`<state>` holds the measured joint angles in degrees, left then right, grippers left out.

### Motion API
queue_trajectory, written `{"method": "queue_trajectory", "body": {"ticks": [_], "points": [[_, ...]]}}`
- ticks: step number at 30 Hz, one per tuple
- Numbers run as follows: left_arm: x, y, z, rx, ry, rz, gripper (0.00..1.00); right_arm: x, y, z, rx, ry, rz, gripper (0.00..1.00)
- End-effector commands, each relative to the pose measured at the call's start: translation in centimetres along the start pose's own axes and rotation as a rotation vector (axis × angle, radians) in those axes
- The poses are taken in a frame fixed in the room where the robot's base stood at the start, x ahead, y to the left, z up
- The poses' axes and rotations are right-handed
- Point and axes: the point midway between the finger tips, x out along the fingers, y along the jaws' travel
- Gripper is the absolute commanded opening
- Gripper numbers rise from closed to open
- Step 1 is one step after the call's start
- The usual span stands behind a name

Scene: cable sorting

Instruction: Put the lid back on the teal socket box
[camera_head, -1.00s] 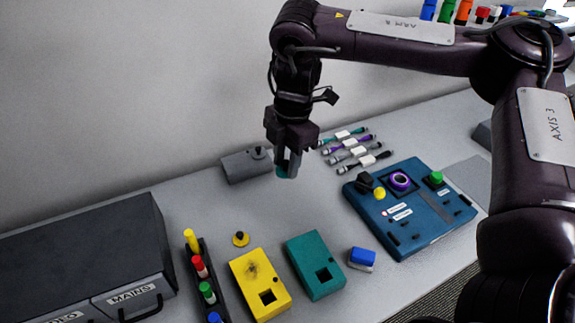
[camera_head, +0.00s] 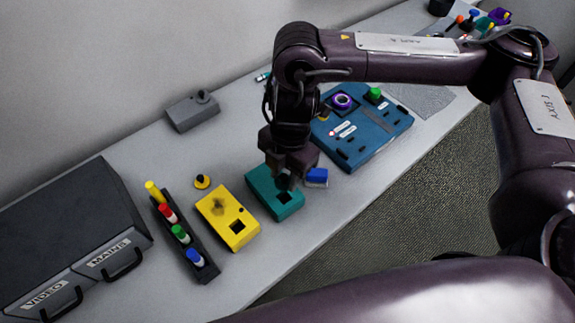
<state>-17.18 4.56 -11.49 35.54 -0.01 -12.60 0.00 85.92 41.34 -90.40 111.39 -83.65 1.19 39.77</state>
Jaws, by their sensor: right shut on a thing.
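The teal socket box (camera_head: 262,192) lies on the grey table, with a dark square opening in its near half. My right gripper (camera_head: 286,181) points down over the box's far right part and covers some of its top. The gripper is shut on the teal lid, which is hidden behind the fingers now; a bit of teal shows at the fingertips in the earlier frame. I cannot tell whether the lid touches the box. My left gripper is not in view.
A blue block (camera_head: 317,177) sits close right of the gripper. The yellow box (camera_head: 217,219) is left of the teal one, with a yellow knobbed lid (camera_head: 202,182) behind it. A rack of coloured plugs (camera_head: 191,257), a blue panel (camera_head: 372,137) and a grey box (camera_head: 192,114) stand around.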

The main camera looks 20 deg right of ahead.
Motion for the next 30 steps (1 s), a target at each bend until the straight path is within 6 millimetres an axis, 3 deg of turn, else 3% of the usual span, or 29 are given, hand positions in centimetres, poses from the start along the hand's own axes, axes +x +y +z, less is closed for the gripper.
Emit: {"method": "queue_trajectory", "body": {"ticks": [12,19,30], "points": [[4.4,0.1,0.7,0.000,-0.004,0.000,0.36,3.9,-0.1,0.5,0.001,-0.001,-0.001,0.13],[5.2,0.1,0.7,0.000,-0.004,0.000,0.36,5.4,-0.1,0.7,0.001,0.001,-0.001,0.13],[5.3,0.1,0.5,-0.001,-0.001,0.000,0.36,5.6,0.0,0.7,0.000,0.000,-0.001,0.13]]}}
